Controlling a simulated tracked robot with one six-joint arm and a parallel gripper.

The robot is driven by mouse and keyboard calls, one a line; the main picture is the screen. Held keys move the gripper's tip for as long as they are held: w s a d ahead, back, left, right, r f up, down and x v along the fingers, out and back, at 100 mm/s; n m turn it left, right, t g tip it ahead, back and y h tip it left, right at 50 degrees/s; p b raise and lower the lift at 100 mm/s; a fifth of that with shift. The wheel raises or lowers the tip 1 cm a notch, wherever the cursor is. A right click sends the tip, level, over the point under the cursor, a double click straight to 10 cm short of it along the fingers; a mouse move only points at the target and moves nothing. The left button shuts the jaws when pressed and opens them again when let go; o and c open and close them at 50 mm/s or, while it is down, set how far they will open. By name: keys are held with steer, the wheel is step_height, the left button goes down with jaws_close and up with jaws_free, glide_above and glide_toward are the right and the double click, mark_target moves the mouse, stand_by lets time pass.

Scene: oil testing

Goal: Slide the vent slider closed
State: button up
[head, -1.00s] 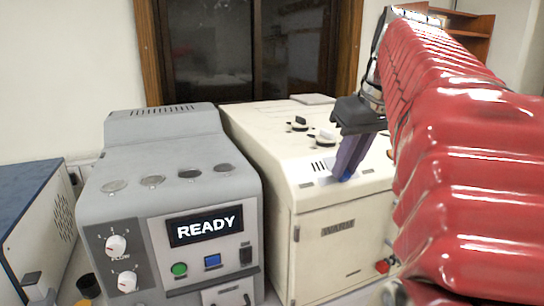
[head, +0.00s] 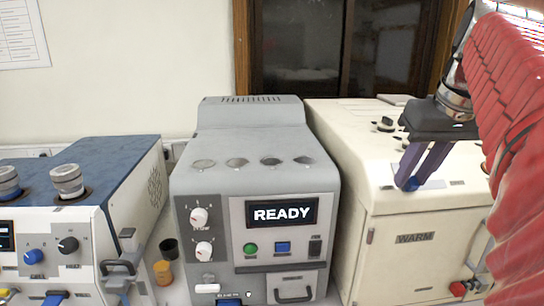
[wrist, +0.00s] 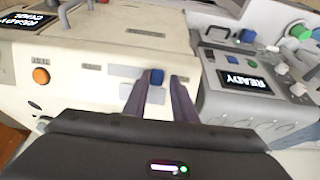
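The likely vent slider is a small blue knob (wrist: 157,76) on a pale track on the cream machine (wrist: 75,85). In the head view, the blue knob (head: 410,184) shows at the top front edge of the cream machine (head: 345,135). My gripper (head: 418,182) reaches down to it from the right. I cannot tell whether the fingertips touch the track. No slider label is readable.
A grey machine (head: 255,180) reading READY stands left of the cream one. A blue-topped machine (head: 100,160) with knobs stands further left. A red knob (head: 458,289) is low on the cream machine.

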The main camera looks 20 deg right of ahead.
steer(key=o, duration=0.3)
steer(key=shift+d, duration=0.1)
steer(key=v, duration=1.3)
steer(key=shift+s+r, duration=0.2)
steer(key=shift+r, duration=0.1)
steer(key=w+a+f+n, duration=0.1)
steer(key=w+a+f, duration=0.2)
steer(key=a+f, duration=0.45)
steer(key=w+a+f+n, duration=0.1)
steer(key=w+a+f, duration=0.2)
steer(key=a+f, duration=0.45)
steer(key=s+a+f, duration=0.1)
steer(key=a+f, duration=0.2)
steer(key=f, duration=0.4)
steer(key=s+a+f+t, duration=0.1)
steer(key=a+f, duration=0.2)
steer(key=f, duration=0.4)
steer(key=s+a+f+n+y, duration=0.1)
steer(key=a+f, duration=0.3)
steer(key=f, duration=0.4)
steer(key=shift+s, duration=0.35)
